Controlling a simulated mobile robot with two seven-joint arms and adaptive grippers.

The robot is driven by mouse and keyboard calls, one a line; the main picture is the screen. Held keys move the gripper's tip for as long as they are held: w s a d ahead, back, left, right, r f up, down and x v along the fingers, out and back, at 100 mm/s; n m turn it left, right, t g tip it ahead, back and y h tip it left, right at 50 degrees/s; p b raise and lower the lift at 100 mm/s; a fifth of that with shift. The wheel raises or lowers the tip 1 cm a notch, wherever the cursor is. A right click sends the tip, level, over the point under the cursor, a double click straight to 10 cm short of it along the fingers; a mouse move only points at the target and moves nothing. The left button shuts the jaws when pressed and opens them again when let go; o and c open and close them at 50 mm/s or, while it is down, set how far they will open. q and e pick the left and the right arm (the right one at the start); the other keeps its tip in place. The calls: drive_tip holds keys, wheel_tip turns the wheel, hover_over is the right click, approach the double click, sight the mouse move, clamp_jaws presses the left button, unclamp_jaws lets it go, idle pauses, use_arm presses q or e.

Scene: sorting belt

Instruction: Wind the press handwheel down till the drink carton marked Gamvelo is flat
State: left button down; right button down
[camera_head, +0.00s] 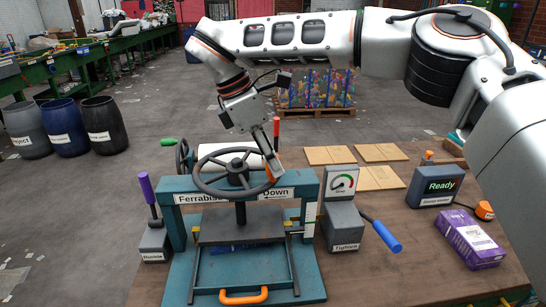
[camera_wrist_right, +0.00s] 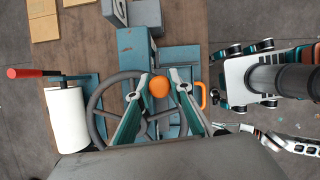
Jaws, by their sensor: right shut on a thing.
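The teal press (camera_head: 183,227) stands on the brown table, with "Down" and an arrow on its crossbar. Its grey handwheel (camera_head: 204,176) lies flat on top and also shows in the right wrist view (camera_wrist_right: 91,113). My right gripper (camera_head: 271,168) is shut on the wheel's orange knob (camera_wrist_right: 159,87), at the right side of the wheel in the head view. A grey press plate (camera_head: 250,222) hangs under the crossbar. Something blue (camera_head: 232,247) shows in a thin strip beneath it; I cannot read a name there. My left gripper is not in view.
A purple-handled lever (camera_head: 147,188) stands left of the press, a blue-handled one (camera_head: 386,237) right. An orange-handled drawer (camera_head: 243,297) is in front. A purple carton (camera_head: 467,238), a "Ready" box (camera_head: 438,191) and wooden boards (camera_head: 380,153) are on the right.

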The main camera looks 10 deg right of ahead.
drive_tip(key=s+a+m, duration=0.1)
drive_tip(key=s+a+m+g, duration=0.1)
drive_tip(key=m, duration=0.1)
drive_tip(key=shift+a+f, duration=0.1)
drive_tip(key=shift+a, duration=0.25)
drive_tip(key=shift+s+a+m+g+y+p, duration=0.15)
drive_tip(key=shift+s+a+m+g+p, duration=0.15)
drive_tip(key=shift+a+m, duration=0.4)
drive_tip(key=shift+s+a+m+g+y+p, duration=0.15)
drive_tip(key=shift+a+m+g, duration=0.25)
drive_tip(key=shift+m, duration=0.5)
drive_tip(key=c, duration=1.8)
unclamp_jaws()
drive_tip(key=shift+w, duration=0.1)
